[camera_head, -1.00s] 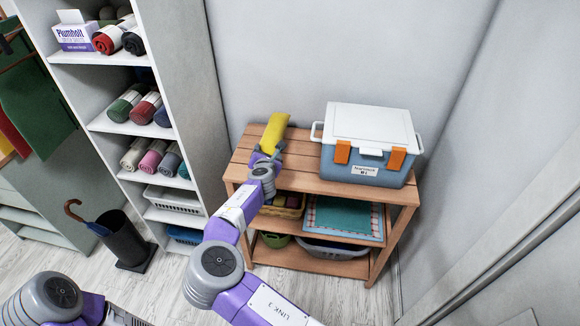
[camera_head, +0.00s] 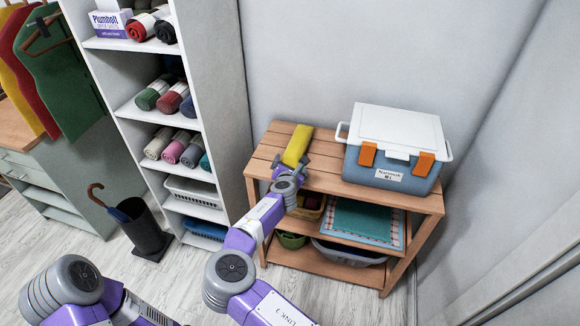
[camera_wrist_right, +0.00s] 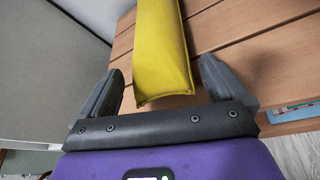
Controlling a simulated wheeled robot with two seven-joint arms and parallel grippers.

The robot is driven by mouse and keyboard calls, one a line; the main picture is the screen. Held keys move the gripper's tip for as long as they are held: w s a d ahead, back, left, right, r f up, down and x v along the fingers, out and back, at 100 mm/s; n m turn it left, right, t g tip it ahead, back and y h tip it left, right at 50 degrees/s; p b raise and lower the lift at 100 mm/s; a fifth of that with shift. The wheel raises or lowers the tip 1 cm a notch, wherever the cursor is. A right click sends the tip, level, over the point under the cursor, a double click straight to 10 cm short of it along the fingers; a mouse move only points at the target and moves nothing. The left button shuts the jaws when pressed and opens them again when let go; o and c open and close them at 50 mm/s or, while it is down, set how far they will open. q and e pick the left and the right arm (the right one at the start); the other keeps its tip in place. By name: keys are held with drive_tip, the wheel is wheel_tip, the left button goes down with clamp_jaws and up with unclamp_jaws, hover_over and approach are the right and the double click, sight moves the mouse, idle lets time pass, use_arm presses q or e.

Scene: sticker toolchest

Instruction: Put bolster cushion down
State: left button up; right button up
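The yellow bolster cushion (camera_head: 297,146) lies on the slatted top of the wooden table (camera_head: 265,152), to the left of the cooler. In the right wrist view the cushion (camera_wrist_right: 160,45) lies lengthwise away from me, with its near end between the fingers. My right gripper (camera_head: 291,163) is open at this near end. In the right wrist view the gripper (camera_wrist_right: 170,85) shows a gap between each finger and the cushion. My left arm shows at the lower left of the head view; its gripper is out of view.
A blue-and-white cooler (camera_head: 395,150) with orange latches stands on the table's right part. Baskets and a teal mat (camera_head: 362,221) fill the shelves below. A white shelf unit (camera_head: 225,90) stands to the left, with an umbrella stand (camera_head: 146,228) before it.

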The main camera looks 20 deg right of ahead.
drive_tip(key=shift+s, duration=0.1)
drive_tip(key=p+v, duration=0.2)
drive_tip(key=v, duration=0.9)
drive_tip(key=shift+s+a+r, duration=0.15)
drive_tip(key=shift+s+a, duration=0.1)
drive_tip(key=shift+s, duration=0.05)
drive_tip(key=s+d+f+m+g, duration=0.35)
drive_tip(key=d+f, duration=0.25)
drive_tip(key=f, duration=0.2)
drive_tip(key=s+d+f+m+g+y+p, duration=0.15)
drive_tip(key=s+f+m+g, duration=0.45)
drive_tip(key=s+f+m, duration=0.85)
drive_tip(key=s+a+f+m+g+y, duration=0.1)
drive_tip(key=s+a+f+m+y, duration=0.1)
drive_tip(key=s+a+f, duration=0.3)
drive_tip(key=s+a+f+m+g+y, duration=0.1)
drive_tip(key=s+a+m+g+y, duration=0.15)
drive_tip(key=s, duration=0.55)
drive_tip(key=a+r+m+y, duration=0.1)
drive_tip(key=a+r+m, duration=0.1)
drive_tip(key=a+m, duration=0.1)
drive_tip(key=s+a+r+m+y+p, duration=0.1)
drive_tip(key=a+r+m+y, duration=0.1)
drive_tip(key=a, duration=0.4)
drive_tip(key=shift+s+a+r+m+t+y, duration=0.3)
drive_tip(key=shift+r+m+t, duration=0.1)
drive_tip(key=shift+r+m, duration=0.35)
